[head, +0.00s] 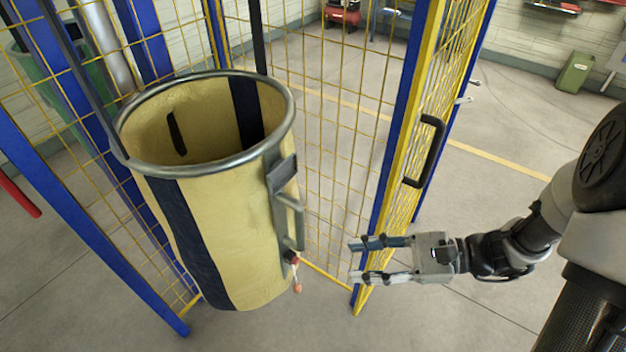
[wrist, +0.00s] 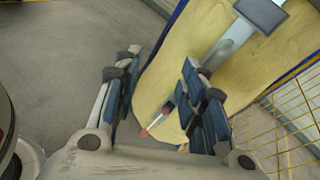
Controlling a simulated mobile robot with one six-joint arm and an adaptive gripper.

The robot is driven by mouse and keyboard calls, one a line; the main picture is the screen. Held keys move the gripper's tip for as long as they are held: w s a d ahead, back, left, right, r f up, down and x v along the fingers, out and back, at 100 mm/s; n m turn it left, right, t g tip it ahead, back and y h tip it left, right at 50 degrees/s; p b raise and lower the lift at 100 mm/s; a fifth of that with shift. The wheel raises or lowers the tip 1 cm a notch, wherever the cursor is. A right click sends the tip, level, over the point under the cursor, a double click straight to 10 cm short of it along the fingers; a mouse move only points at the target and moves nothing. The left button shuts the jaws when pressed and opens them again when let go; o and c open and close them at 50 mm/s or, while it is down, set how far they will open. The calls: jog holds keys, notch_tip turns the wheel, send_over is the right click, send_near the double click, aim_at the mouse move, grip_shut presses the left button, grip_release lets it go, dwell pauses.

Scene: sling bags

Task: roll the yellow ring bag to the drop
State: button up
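The yellow ring bag (head: 228,222) hangs upright at centre left in the head view, with dark vertical stripes and a round grey metal ring at its mouth. Its inside looks empty as far as it shows. A grey bracket with a dark plate (head: 284,173) runs down its right side, with a small red and orange piece (head: 294,265) low on it. My gripper (head: 351,260) is open and empty, to the right of the bag's lower part and apart from it. In the wrist view the bag (wrist: 213,42) lies beyond my open fingers, and the orange piece (wrist: 152,127) shows between them.
A yellow mesh fence with blue posts (head: 400,95) stands behind and around the bag. A mesh panel with a black handle (head: 425,152) is close behind my gripper. A green bin (head: 575,72) stands far right. Grey floor (head: 500,120) is open at right.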

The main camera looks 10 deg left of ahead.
aim_at(300, 224)
jog(key=w+d+f+m+t+y, duration=0.2)
jog(key=w+f+m+t, duration=0.3)
jog(key=w+m, duration=0.1)
jog(key=w+a, duration=0.1)
jog(key=a, duration=0.4)
jog(key=w+a+b, duration=0.1)
jog(key=a, duration=0.5)
jog(key=w+a+b, duration=0.1)
jog(key=a, duration=0.5)
jog(key=shift+w+f, duration=0.1)
grip_shut()
